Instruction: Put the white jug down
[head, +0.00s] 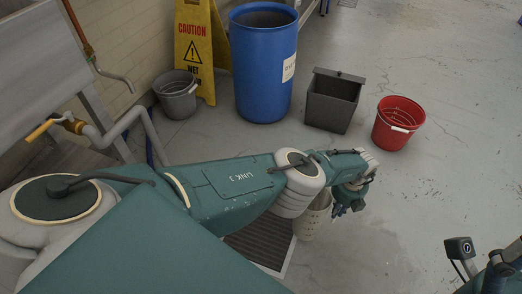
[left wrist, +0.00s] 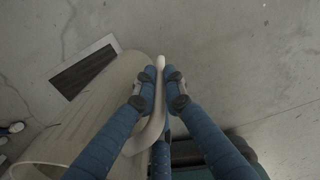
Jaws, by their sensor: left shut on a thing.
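The white jug (head: 313,222) is off-white and partly hidden behind my left arm in the head view. My left gripper (head: 347,206) is at its right side. In the left wrist view the jug (left wrist: 85,125) fills the lower left, and my left gripper (left wrist: 158,92) is shut on its handle, one finger on each side. The jug is beside the dark floor grate (head: 262,243). I cannot tell whether its base touches the floor. Part of my right arm shows at the lower right of the head view, but its fingers do not.
A blue barrel (head: 264,70), a grey bucket (head: 177,98), a dark grey bin (head: 333,104) and a red bucket (head: 398,125) stand farther back. A yellow caution sign (head: 193,45) leans by the wall. The floor to the right is clear.

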